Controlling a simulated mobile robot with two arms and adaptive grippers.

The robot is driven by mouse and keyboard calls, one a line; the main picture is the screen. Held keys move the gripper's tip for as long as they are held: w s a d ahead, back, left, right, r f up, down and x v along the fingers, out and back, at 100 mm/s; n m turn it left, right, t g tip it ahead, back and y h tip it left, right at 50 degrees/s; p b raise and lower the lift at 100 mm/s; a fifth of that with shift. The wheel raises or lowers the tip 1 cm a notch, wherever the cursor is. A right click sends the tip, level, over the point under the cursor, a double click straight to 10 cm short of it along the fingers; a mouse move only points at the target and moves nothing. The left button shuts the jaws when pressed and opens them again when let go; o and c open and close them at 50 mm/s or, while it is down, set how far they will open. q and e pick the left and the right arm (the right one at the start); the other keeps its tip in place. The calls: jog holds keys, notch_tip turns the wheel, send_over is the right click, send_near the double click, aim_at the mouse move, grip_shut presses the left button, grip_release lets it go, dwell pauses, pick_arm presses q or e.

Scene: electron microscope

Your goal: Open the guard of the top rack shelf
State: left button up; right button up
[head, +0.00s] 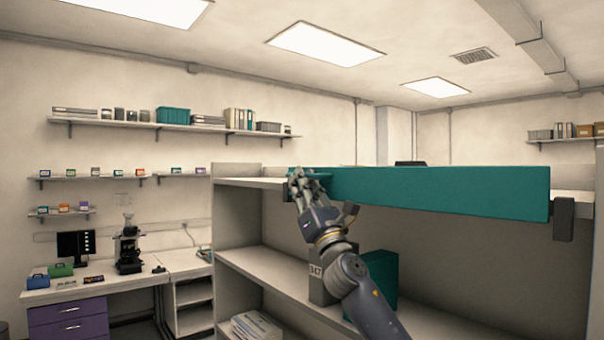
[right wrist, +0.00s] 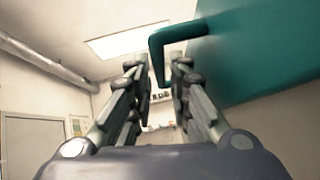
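The rack's top shelf (head: 246,183) has a long teal guard (head: 440,190) across its front, standing upright. The guard fills the upper right of the right wrist view (right wrist: 265,45). A teal bent handle (right wrist: 178,32) sticks out from it there. My right gripper (head: 304,177) is at the left end of the guard in the head view. In the right wrist view its two fingers (right wrist: 162,75) stand apart, with the handle's outer bar between their tips. A gap shows beside the bar, so I see no clear grip. My left gripper is out of view.
A dark bracket (head: 563,219) sits at the guard's right end. A teal binder (head: 381,276) and a grey box marked 347 (head: 320,284) stand on the lower shelf (head: 245,262), behind my right arm. A desk with a microscope (head: 128,250) is at the left.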

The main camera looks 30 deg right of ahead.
jog(key=shift+w+r, duration=0.3)
jog(key=shift+w, duration=0.05)
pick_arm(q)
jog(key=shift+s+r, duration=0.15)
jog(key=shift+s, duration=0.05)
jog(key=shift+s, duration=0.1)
pick_arm(e)
grip_shut()
